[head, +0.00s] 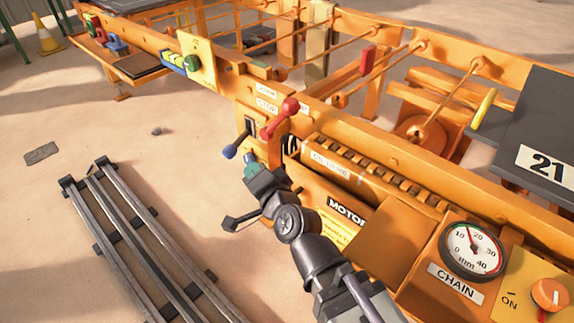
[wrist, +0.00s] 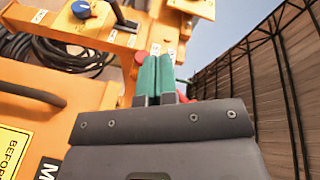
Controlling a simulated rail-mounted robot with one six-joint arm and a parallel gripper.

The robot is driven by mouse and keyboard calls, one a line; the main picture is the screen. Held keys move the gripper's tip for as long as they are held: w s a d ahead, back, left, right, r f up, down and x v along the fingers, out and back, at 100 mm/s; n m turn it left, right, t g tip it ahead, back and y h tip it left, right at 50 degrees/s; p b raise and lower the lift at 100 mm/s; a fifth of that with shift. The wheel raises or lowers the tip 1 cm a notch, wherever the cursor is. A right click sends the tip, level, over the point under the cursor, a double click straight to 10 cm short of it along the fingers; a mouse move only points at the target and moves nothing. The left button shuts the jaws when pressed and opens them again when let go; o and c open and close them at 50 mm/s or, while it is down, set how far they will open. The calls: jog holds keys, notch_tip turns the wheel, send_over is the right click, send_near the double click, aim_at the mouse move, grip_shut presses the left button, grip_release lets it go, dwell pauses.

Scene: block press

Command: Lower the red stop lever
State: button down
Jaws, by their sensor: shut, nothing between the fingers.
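The red stop lever (head: 281,116) has a round knob and slants up and to the right from the orange machine frame in the head view. My gripper (head: 250,168) is below and slightly left of it, apart from it, with its teal fingertips close to the machine's side. In the wrist view my gripper's two teal fingers (wrist: 155,72) are side by side, shut and empty. A red round part (wrist: 141,57) shows just left of the fingertips, partly hidden. I cannot tell whether it is the lever's knob.
A motor housing (head: 372,239) and a chain gauge (head: 473,249) stand at the right. Metal rails (head: 135,235) lie on the sand at the left. Black cables (wrist: 65,50) hang in the wrist view.

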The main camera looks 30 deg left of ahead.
jog(key=w+d+m+t+h+b, duration=0.1)
jog(key=d+m+t+h+b, duration=0.3)
jog(key=m+t, duration=0.9)
jog(key=d+m+h, duration=0.2)
jog(key=m+h, duration=0.2)
jog(key=m, duration=0.2)
jog(key=shift+w+d+f+m, duration=0.3)
jog(key=shift+w+d+m, duration=0.05)
jog(key=shift+w+m, duration=0.05)
jog(key=shift+w, duration=0.1)
